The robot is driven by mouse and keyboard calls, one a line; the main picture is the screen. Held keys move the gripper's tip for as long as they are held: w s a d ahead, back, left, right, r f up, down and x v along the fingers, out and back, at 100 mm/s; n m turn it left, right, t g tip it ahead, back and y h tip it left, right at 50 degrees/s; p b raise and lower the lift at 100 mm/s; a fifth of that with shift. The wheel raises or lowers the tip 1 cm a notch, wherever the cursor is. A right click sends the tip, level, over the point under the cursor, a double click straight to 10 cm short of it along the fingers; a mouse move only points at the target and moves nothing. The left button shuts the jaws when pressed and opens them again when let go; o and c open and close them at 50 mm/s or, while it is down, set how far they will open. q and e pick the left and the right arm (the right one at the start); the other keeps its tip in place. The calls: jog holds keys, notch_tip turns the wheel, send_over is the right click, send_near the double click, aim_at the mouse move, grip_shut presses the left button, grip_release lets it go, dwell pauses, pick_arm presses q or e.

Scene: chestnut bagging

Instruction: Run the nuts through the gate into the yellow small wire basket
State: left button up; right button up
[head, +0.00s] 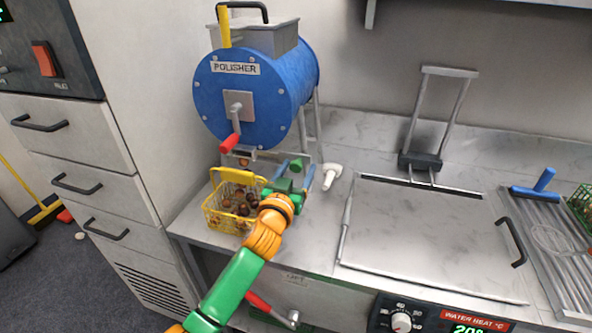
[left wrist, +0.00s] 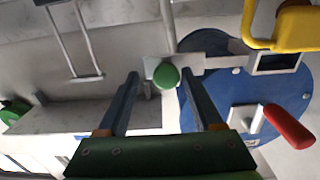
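The yellow wire basket (head: 228,221) stands on the counter below the blue polisher drum (head: 221,101), with several brown nuts in it. A brown nut (head: 243,162) shows at the drum's outlet above the basket. A round green knob (head: 296,164) sits on a metal bar beside the outlet; I take it for the gate's handle. My left gripper (head: 297,173) is open, its blue fingers pointing at the knob. In the left wrist view the green knob (left wrist: 166,76) lies between the two fingertips, with a gap on each side. My right gripper is not in view.
A red-handled crank (head: 230,142) is on the drum's front. A white tool (head: 331,175) lies right of my left gripper. A steel lid (head: 430,239) with a black handle covers the counter's middle. A blue-handled tool (head: 541,186) lies at the right.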

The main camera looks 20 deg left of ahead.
pick_arm(q)
jog(key=shift+s+a, duration=0.1)
jog(key=shift+a, duration=0.05)
jog(key=s, duration=0.7)
jog(key=shift+b, duration=0.35)
jog(key=shift+w, duration=0.1)
